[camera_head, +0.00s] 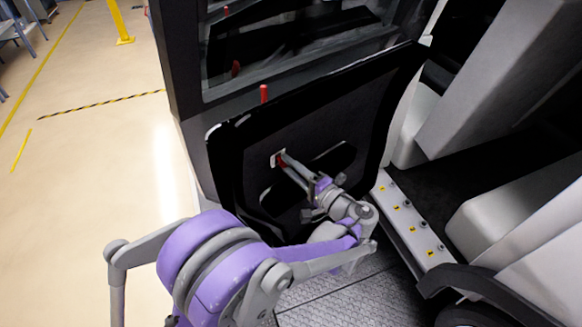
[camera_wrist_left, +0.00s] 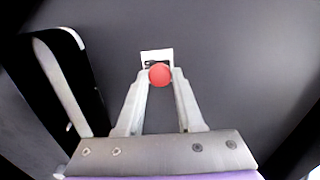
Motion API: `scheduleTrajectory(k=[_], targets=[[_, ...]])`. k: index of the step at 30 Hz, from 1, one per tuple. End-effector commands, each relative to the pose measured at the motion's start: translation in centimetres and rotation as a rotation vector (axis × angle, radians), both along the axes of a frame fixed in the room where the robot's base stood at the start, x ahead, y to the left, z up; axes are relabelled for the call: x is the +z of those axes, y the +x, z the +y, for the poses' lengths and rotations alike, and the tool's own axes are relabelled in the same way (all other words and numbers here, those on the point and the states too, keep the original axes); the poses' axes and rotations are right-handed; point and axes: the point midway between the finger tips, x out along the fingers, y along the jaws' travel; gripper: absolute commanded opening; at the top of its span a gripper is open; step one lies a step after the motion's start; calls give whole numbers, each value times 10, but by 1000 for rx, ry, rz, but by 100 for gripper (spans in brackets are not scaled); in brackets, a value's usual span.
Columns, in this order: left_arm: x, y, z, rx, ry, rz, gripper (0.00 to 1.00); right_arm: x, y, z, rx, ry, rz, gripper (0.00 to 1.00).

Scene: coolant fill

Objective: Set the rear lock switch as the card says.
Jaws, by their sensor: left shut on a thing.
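The rear lock switch is a small red knob (camera_wrist_left: 159,74) on a white plate (camera_wrist_left: 152,55) with a dark mark, set in the dark inner door panel (camera_head: 325,120). In the head view the white plate (camera_head: 274,158) shows just past my fingers. My left gripper (camera_head: 281,161) reaches across to the panel and is shut on the red knob, one finger on each side. In the left wrist view the fingertips (camera_wrist_left: 160,76) flank the knob and hide its sides. Which way the switch is set cannot be told. I see no card. My right gripper is not in view.
A red lock pin (camera_head: 263,93) stands on the door's top edge. A black door pull (camera_wrist_left: 65,80) lies close left of my fingers in the wrist view. Grey seats (camera_head: 510,100) and a sill with yellow labels (camera_head: 412,225) are at right. The floor at left is open.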

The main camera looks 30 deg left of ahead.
Motion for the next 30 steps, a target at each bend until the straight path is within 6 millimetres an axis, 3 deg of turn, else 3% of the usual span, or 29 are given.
scheduleTrajectory(k=[8,16,24,25,30], targets=[[3,0,0,0,-1,0,0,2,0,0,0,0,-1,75],[42,0,0,0,-1,-2,0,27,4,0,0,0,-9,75],[42,1,0,-1,5,-2,0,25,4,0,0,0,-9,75],[42,1,0,-1,6,-2,40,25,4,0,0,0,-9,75],[42,0,0,-1,4,-1,66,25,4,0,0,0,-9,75]])
